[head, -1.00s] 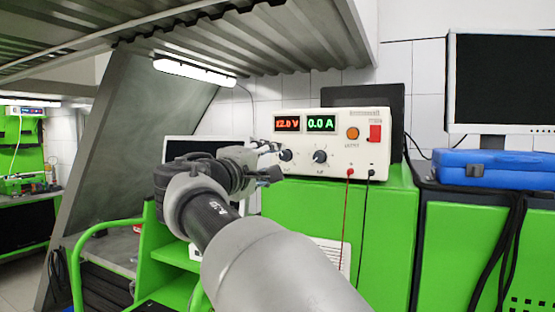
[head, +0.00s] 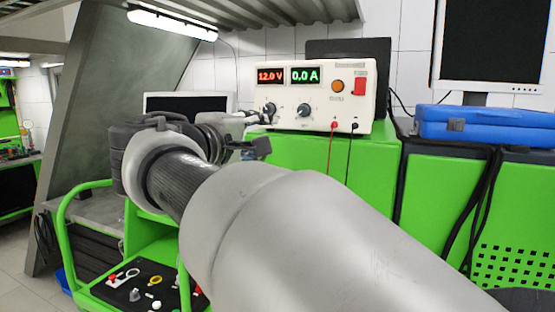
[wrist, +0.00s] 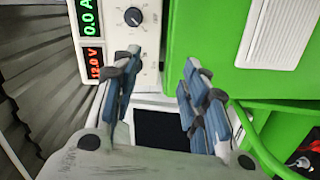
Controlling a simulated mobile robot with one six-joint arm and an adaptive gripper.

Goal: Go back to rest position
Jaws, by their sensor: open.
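My gripper (head: 264,131) is open and empty, held in the air in front of the white power supply (head: 352,108). In the wrist view my gripper (wrist: 162,68) shows its two blue-grey fingers spread apart, with nothing between them. The supply's knobs and lit displays also show in the wrist view (wrist: 148,72), turned on their side. The displays read 12.0 V and 0.0 A. My arm reaches in from the lower right of the head view.
The supply stands on a green cabinet (head: 375,165). A blue case (head: 490,124) and a monitor (head: 487,45) are at the right. A green cart (head: 100,292) with small parts stands at lower left. A slanted grey panel (head: 110,95) rises at left.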

